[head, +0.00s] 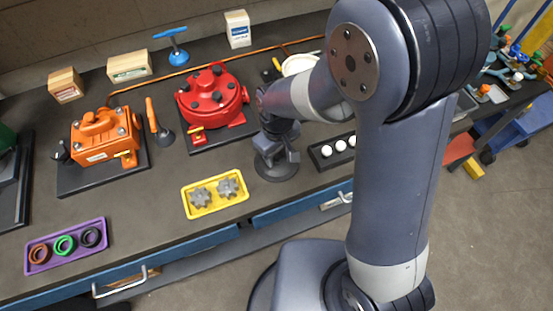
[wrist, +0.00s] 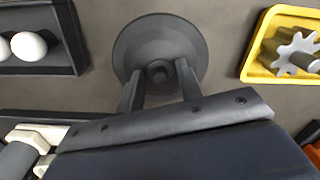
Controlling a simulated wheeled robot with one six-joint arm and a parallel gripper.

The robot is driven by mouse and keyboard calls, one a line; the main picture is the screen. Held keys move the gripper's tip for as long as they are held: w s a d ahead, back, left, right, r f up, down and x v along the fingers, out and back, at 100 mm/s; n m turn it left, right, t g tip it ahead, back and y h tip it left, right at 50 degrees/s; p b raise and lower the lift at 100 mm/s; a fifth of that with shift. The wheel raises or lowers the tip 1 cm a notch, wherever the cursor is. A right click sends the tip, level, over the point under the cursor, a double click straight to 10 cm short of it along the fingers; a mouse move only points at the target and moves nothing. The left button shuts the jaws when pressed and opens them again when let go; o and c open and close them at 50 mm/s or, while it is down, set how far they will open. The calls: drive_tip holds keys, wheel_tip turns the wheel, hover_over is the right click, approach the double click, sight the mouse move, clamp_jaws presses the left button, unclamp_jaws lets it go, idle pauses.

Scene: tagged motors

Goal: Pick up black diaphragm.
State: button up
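The black diaphragm (wrist: 160,30) is a dark round disc with a small raised knob at its middle. It lies on the bench, and in the head view its front rim (head: 276,177) shows below my gripper. My gripper (wrist: 159,70) has its two fingers apart, one on each side of the knob, with a gap visible on both sides. In the head view, my gripper (head: 276,152) is directly over the disc and hides much of it. No lift of the disc off the bench is visible.
A yellow tray (head: 190,214) with grey gears lies to the left, and a black tray (head: 318,160) with white balls to the right. A red housing (head: 212,97) and an orange housing (head: 104,138) stand behind. A purple tray (head: 68,264) with coloured rings is at front left.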

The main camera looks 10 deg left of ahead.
clamp_jaws()
idle(0.3)
